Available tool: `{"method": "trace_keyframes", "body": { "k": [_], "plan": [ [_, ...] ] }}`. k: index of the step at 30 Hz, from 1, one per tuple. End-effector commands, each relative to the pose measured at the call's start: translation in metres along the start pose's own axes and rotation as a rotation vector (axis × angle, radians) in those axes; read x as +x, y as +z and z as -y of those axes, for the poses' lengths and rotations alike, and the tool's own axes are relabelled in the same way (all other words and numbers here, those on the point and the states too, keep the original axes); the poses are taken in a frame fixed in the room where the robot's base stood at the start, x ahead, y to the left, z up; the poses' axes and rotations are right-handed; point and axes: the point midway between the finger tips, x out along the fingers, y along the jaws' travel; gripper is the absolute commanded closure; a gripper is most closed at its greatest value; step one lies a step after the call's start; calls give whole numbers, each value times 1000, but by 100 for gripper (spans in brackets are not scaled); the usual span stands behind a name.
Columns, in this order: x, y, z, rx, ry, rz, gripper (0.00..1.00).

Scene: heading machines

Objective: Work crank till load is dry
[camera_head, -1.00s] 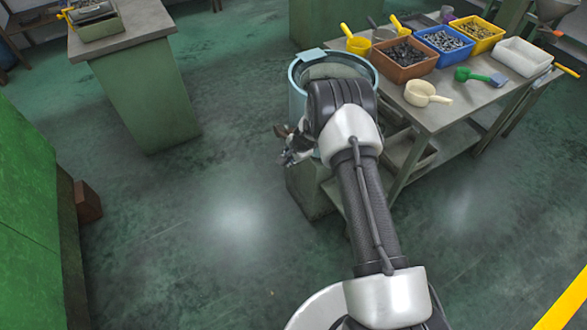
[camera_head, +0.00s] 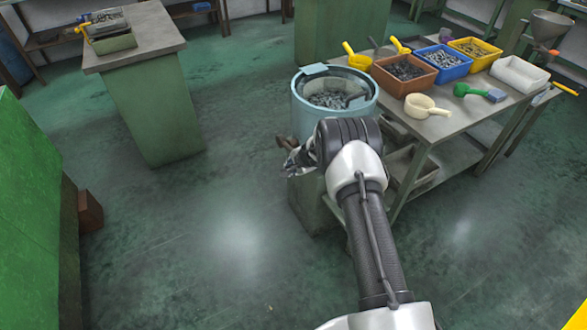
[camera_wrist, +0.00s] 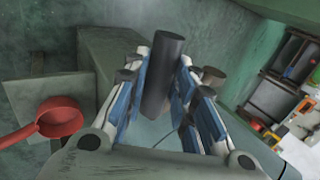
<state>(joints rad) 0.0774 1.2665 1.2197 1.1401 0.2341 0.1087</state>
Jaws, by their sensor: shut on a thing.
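A round light-blue drum (camera_head: 306,118) stands on a green pedestal left of the bench, and grey metal pieces, the load (camera_head: 330,99), show inside it. Whether the load is wet or dry I cannot tell. My gripper (camera_head: 289,150) is at the drum's front left side, partly hidden by my own wrist. In the wrist view my gripper (camera_wrist: 172,88) is shut on a dark cylindrical crank handle (camera_wrist: 163,75), which stands between the blue-padded fingers. The rest of the crank is hidden.
The bench (camera_head: 440,122) on the right carries a brown bin (camera_head: 405,85), a blue bin (camera_head: 442,72), a yellow bin, a white tray (camera_head: 519,78) and scoops. A green-legged table (camera_head: 150,105) stands at left. A red pan (camera_wrist: 60,118) shows in the wrist view. The floor between is clear.

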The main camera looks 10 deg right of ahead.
Motion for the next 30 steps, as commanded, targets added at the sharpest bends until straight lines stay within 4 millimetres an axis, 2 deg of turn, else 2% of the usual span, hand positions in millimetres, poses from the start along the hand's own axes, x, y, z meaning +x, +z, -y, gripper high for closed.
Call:
{"method": "trace_keyframes", "body": {
  "k": [1, 3, 4, 13, 30],
  "plan": [
    [6, 0, -18, 3, 26, 3, 100],
    [6, 0, -18, 2, 26, 3, 100],
    [6, 0, -18, 2, 26, 2, 75],
    [6, 1, -17, 3, 25, 3, 55],
    [1, 2, -11, 4, 17, 4, 55]
  ]
}}
